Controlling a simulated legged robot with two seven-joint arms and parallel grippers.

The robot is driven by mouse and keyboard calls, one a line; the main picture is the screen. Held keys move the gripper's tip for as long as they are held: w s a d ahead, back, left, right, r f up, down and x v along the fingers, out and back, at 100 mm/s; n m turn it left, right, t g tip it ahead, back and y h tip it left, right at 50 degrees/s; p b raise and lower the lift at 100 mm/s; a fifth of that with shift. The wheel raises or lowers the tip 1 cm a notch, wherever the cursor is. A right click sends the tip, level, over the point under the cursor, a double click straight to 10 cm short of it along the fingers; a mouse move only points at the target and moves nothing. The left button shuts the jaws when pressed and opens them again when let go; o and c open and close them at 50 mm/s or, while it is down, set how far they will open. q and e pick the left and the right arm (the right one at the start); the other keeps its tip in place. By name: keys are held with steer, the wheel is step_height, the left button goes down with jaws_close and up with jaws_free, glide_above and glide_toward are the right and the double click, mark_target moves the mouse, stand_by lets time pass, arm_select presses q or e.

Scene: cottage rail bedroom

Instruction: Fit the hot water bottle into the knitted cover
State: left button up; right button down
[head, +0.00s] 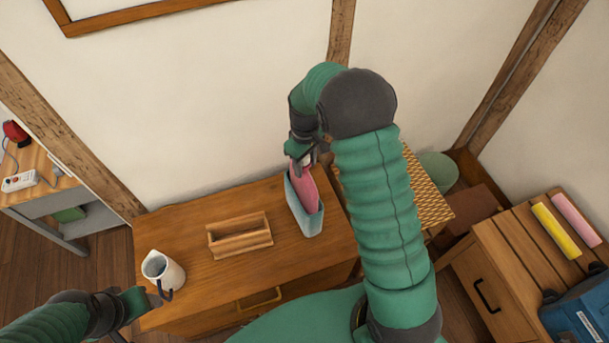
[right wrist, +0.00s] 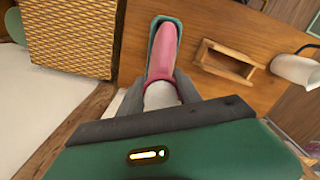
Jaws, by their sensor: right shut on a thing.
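The pink hot water bottle (head: 304,187) stands in the light blue cover (head: 309,221), its lower part hidden inside and its upper part out of the mouth. The cover stands on the wooden chest top by the wall. In the right wrist view the bottle (right wrist: 164,52) lies within the cover's rim (right wrist: 157,22). My right gripper (head: 304,157) is above the cover, shut on the bottle's top end; its fingers flank a pale part there in the right wrist view (right wrist: 160,94). My left gripper (head: 142,301) is at the lower left, near a pitcher; its jaw opening is unclear.
A wooden tray (head: 240,236) and a white pitcher (head: 163,270) stand on the chest (head: 190,225), left of the cover. A woven-topped piece (head: 424,192) is on the right. Yellow and pink rolls (head: 556,231) lie on the right cabinet. The chest top between tray and cover is clear.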

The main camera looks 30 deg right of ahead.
mark_target(304, 175)
steer(key=shift+f, duration=2.6)
steer(key=c, duration=0.8)
jaws_free()
steer(key=shift+a, duration=0.1)
steer(key=shift+c, duration=0.2)
